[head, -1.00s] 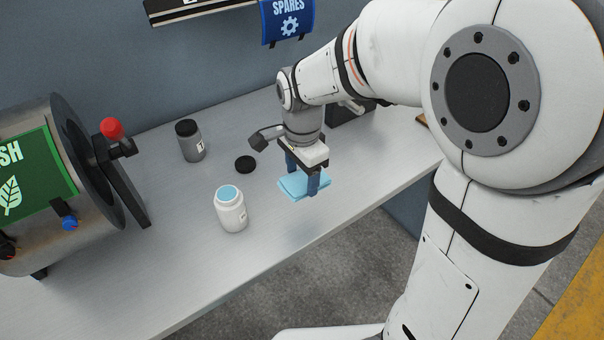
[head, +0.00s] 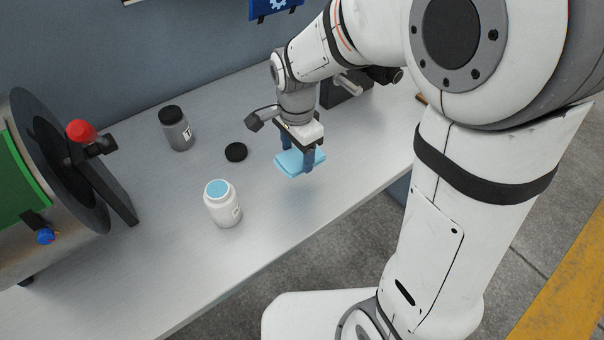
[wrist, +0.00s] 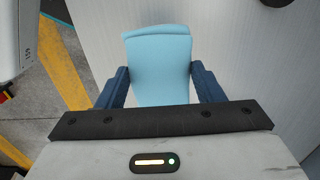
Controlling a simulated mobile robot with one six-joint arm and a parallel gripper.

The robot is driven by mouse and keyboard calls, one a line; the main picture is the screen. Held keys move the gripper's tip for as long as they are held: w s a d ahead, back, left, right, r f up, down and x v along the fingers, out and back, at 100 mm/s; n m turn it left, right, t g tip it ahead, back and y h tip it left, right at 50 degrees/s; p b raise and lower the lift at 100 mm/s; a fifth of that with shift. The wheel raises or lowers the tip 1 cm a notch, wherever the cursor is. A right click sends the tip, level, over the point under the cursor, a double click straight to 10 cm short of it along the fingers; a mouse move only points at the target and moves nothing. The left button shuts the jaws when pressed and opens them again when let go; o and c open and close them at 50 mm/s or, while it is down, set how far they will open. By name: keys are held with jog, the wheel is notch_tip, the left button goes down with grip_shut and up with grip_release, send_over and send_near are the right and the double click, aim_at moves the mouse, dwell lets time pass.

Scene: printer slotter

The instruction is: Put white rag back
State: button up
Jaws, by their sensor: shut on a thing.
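A folded light blue rag (head: 299,164) is held between the fingers of my gripper (head: 296,157) in the head view. A soft shadow lies on the bench below it, so it hangs a little above the surface. In the wrist view the rag (wrist: 158,65) sits between the two blue fingers of my gripper (wrist: 160,78), its rounded fold pointing away from the palm. No white rag shows; this cloth is light blue.
A metal drum (head: 60,150) stands left. A dark box (head: 345,92) stands behind my gripper. The bench front is clear.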

aim_at(297, 182)
jog(key=shift+f, duration=3.55)
jog(key=shift+f, duration=0.2)
jog(key=o, duration=0.9)
jog(key=shift+r, duration=0.1)
